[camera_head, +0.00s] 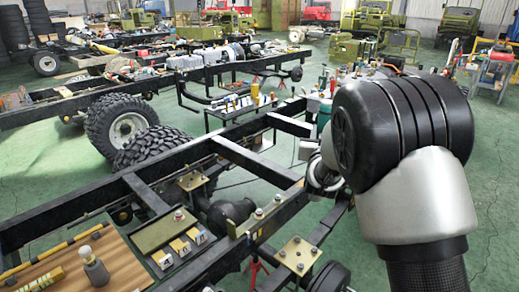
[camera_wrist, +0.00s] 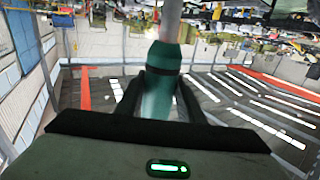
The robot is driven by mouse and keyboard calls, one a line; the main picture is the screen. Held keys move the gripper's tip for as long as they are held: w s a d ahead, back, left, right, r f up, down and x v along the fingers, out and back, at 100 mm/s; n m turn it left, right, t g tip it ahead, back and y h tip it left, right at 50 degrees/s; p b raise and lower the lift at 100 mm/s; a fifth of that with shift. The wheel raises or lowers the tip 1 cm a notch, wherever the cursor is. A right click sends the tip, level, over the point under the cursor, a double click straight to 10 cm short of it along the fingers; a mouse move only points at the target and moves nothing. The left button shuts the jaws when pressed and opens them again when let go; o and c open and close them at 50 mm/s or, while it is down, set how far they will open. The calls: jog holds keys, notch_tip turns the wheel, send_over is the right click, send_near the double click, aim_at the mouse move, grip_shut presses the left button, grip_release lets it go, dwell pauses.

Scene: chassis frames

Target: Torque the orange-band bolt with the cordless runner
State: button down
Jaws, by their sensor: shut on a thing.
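In the wrist view my gripper (camera_wrist: 158,85) is shut on a teal tool (camera_wrist: 163,60) with a grey shaft, which looks like the cordless runner. The fingers press it from both sides. In the head view my arm hides most of the gripper; a teal piece (camera_head: 323,115) shows just left of the arm. Bolts stand on the chassis: one on a plate (camera_head: 179,214), one on the rail (camera_head: 258,213), another behind it (camera_head: 277,199), and several on the front plate (camera_head: 297,240). They are too small to tell which has an orange band.
The black chassis frame (camera_head: 150,195) crosses the foreground. A green tray (camera_head: 155,233) and small labelled blocks (camera_head: 181,247) lie on it. A grey cylinder (camera_head: 95,268) stands on a wooden board (camera_head: 125,262).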

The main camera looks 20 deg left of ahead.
jog(key=s+a+f+n+y+b, duration=0.1)
jog(key=a+f+y+b, duration=0.15)
jog(key=a, duration=0.75)
jog(key=a+f+n+y+b, duration=0.1)
jog(key=a+b, duration=0.3)
jog(key=a, duration=0.7)
notch_tip(320, 180, down, 7)
jog(key=b, duration=0.4)
jog(key=shift+d+g, duration=0.15)
jog(key=shift+g, duration=0.15)
jog(key=shift+s+h, duration=0.1)
jog(key=shift+h, duration=0.15)
jog(key=shift+f+b, duration=0.1)
jog(key=shift+b, duration=0.3)
jog(key=shift+s+f+b, duration=0.1)
jog(key=shift+f+b, duration=1.65)
jog(key=shift+f, duration=0.5)
dwell(2.0)
